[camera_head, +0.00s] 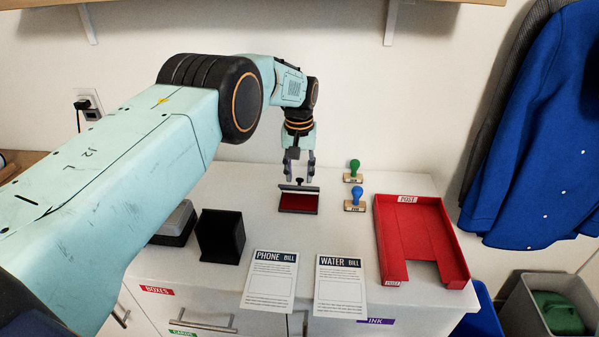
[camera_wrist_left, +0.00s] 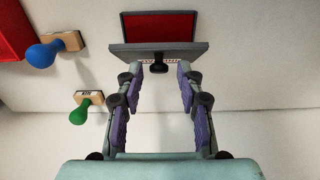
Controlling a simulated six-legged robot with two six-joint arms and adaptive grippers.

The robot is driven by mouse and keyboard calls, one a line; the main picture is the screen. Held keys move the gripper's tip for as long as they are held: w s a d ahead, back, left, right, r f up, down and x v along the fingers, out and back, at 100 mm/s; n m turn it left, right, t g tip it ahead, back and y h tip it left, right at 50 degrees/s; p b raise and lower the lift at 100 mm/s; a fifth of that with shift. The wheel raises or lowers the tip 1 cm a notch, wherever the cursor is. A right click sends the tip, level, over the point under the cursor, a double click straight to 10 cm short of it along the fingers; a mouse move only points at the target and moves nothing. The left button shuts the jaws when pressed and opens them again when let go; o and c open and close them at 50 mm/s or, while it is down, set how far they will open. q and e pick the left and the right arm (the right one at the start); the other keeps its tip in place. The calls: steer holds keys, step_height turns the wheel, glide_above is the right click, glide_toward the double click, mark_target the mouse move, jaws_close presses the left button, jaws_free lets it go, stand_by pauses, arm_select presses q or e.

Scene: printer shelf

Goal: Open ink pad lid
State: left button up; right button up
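The ink pad (camera_head: 298,204) lies on the white cabinet top with its red surface uncovered. Its grey lid (camera_head: 299,187) is raised at the pad's back edge. In the left wrist view the red pad (camera_wrist_left: 158,27) shows beyond the lid (camera_wrist_left: 135,50), whose dark knob (camera_wrist_left: 158,66) points toward my gripper. My left gripper (camera_head: 299,170) is just behind and above the lid. In the left wrist view its fingers (camera_wrist_left: 158,75) are open, one on each side of the knob, with gaps between. My right gripper is not in view.
A green-handled stamp (camera_head: 354,167) and a blue-handled stamp (camera_head: 355,194) stand right of the pad. A red tray (camera_head: 383,240) is farther right. A black box (camera_head: 221,236) is at left. Phone bill (camera_head: 270,278) and water bill (camera_head: 340,284) lie in front.

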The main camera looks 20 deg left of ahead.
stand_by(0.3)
arm_select(q)
step_height(320, 180, up, 12)
steer(key=shift+s, duration=0.15)
stand_by(0.4)
steer(key=shift+c, duration=0.2)
